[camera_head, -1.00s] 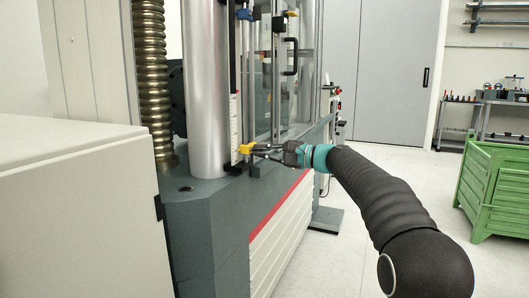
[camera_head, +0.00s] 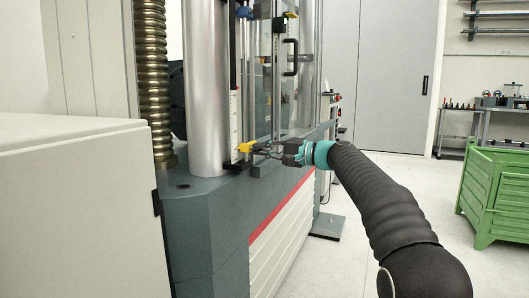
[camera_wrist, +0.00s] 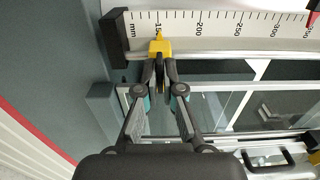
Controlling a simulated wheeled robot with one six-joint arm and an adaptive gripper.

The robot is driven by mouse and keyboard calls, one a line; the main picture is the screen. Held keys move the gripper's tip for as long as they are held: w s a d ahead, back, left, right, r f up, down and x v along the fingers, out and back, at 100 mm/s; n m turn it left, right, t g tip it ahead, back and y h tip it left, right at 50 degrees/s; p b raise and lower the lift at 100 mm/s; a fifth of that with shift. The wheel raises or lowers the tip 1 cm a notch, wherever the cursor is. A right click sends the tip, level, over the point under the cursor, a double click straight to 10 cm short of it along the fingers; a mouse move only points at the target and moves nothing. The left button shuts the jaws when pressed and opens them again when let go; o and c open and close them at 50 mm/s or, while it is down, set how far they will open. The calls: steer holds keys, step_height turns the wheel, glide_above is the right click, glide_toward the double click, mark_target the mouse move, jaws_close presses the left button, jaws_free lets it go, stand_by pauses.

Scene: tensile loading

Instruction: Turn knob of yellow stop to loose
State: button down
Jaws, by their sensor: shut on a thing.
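The yellow stop (camera_wrist: 160,46) sits on the edge of a white millimetre scale (camera_wrist: 205,28), near its low-number end. In the head view the yellow stop (camera_head: 245,147) shows small, low beside the silver column. My gripper (camera_wrist: 159,72) reaches it from the front, and its fingertips are closed on the stop's dark knob, which is mostly hidden between them. My gripper (camera_head: 262,148) also shows in the head view, level and touching the stop's right side. I cannot read any loose or tight mark.
A silver column (camera_head: 206,90) stands left of the stop, and glass doors with a black handle (camera_head: 290,57) are behind. A green crate (camera_head: 497,195) stands on the floor at right.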

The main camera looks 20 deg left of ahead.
steer(key=c, duration=1.3)
jaws_free()
steer(key=d, duration=0.8)
steer(key=s+d, duration=0.1)
steer(key=d, duration=0.3)
